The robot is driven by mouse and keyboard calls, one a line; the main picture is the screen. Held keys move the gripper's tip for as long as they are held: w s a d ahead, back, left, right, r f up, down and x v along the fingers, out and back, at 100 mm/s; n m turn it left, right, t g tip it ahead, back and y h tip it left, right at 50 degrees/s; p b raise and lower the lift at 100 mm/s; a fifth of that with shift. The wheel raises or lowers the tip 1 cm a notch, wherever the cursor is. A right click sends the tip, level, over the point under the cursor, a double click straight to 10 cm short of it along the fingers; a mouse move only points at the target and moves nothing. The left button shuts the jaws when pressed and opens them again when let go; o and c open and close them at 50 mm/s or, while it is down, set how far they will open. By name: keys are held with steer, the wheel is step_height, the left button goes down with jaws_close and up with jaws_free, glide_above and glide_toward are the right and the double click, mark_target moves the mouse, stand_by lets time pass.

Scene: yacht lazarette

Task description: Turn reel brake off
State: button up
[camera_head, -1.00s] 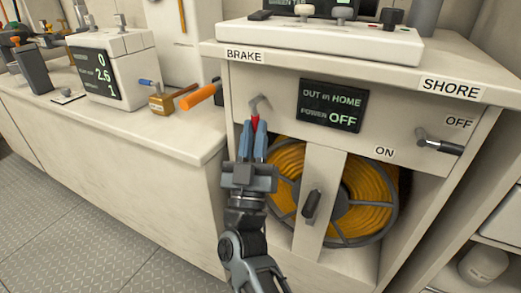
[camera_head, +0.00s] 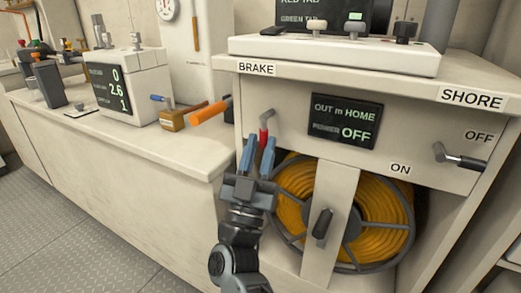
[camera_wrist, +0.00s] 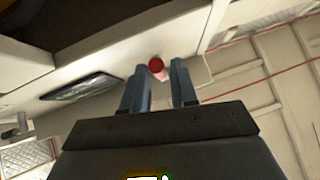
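The reel brake lever (camera_head: 264,131) sticks out of the cabinet front below the BRAKE label (camera_head: 256,68). It has a metal arm and a red grip that hangs downward. My gripper (camera_head: 258,146) is just below and in front of it, with two blue-grey fingers pointing up. The fingers are open, with a gap between them. In the wrist view, the round end of the red grip (camera_wrist: 156,67) shows between the fingertips (camera_wrist: 160,75), nearer the left finger. I cannot tell whether a finger touches it.
An orange hose reel (camera_head: 375,222) sits in the cabinet below, behind a post with a dark handle (camera_head: 322,223). The display (camera_head: 345,121) reads POWER OFF. The SHORE lever (camera_head: 460,157) is at the right. An orange-handled tool (camera_head: 211,112) lies on the left counter.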

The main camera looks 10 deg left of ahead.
steer(key=shift+o, duration=1.2)
steer(key=v, duration=0.7)
steer(key=shift+s+f+p, duration=0.25)
steer(key=shift+f+p, duration=0.05)
steer(key=shift+s+a, duration=0.1)
steer(key=shift+s, duration=0.05)
